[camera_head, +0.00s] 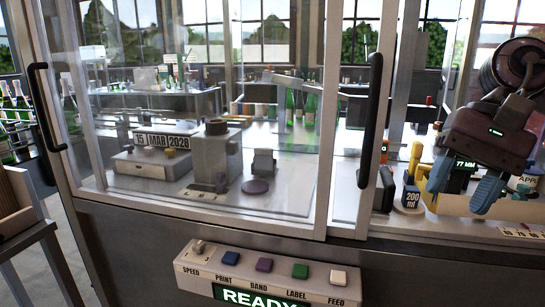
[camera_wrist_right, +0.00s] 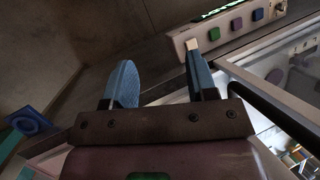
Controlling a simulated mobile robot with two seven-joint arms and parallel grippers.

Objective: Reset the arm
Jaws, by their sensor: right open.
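My right gripper (camera_head: 463,184) hangs at the upper right of the head view, in front of the right part of the machine. Its two blue fingers are apart, with nothing between them. In the wrist view the same gripper (camera_wrist_right: 160,75) shows open and empty. There the cream FEED button (camera_wrist_right: 193,46) lines up with the tip of one finger. In the head view the button panel (camera_head: 262,278) sits low at the centre, well apart from the gripper. My left arm and gripper are not in view.
A glass-fronted machine with a black door handle (camera_head: 371,118) fills the middle. A blue "200 ml" block (camera_head: 411,198) and a yellow part (camera_head: 424,178) stand near my right gripper. Green bottles (camera_head: 18,106) stand at the far left. The panel display (camera_head: 262,297) reads READY.

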